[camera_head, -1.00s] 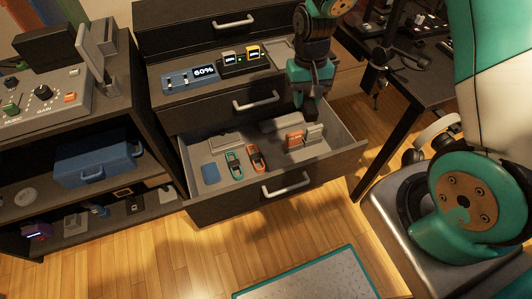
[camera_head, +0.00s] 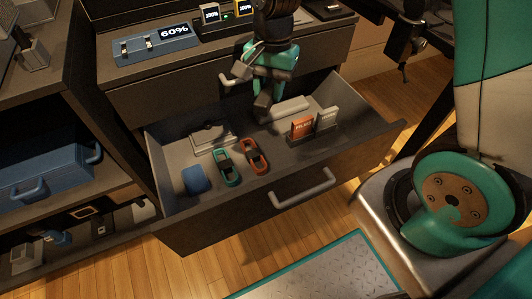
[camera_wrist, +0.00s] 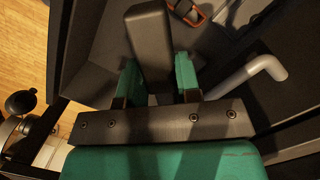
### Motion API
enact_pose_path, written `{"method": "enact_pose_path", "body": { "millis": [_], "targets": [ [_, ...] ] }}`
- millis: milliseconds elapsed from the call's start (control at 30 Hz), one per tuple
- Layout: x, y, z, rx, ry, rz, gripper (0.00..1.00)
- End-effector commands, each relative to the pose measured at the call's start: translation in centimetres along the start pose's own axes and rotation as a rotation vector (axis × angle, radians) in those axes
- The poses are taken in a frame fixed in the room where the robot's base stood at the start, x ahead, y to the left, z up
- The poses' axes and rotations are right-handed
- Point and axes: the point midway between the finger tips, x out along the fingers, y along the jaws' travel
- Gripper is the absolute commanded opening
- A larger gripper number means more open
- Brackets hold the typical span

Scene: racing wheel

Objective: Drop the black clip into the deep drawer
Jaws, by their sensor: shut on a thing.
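The deep drawer (camera_head: 270,205) is pulled open in the head view, with its handle facing front. My gripper (camera_head: 264,88) is over the back middle of the drawer, pointing down. It is shut on a dark block-shaped thing, taken as the black clip (camera_head: 262,106). In the wrist view the clip (camera_wrist: 148,45) sticks out from between the green fingers (camera_wrist: 160,80). The clip seems above the drawer floor, but the exact height is hard to tell.
The drawer holds a blue block (camera_head: 195,180), a green carabiner (camera_head: 226,166), a red carabiner (camera_head: 256,157), a grey flat item (camera_head: 212,138), a pale box (camera_head: 291,108), and orange (camera_head: 302,127) and white (camera_head: 327,118) upright pieces. A drawer handle (camera_head: 236,80) is close behind my gripper.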

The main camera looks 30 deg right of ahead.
Motion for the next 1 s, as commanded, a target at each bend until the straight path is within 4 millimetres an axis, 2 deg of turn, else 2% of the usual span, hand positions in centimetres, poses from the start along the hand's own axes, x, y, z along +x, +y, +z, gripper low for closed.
{"method": "enact_pose_path", "body": {
  "millis": [33,100,500,633,867,1000],
  "targets": [
    [2.1,0.1,-0.3,0.001,-0.003,0.005,0.04],
    [4.1,0.1,-0.6,0.001,-0.003,0.005,0.04],
    [15.0,0.1,-2.3,0.001,-0.002,0.003,0.04],
    [17.0,0.1,-2.7,0.000,0.000,0.000,0.04],
    [18.5,0.1,-2.9,-0.001,0.000,0.000,0.04],
    [20.8,0.1,-3.2,0.000,-0.001,0.001,0.04]
  ]
}}
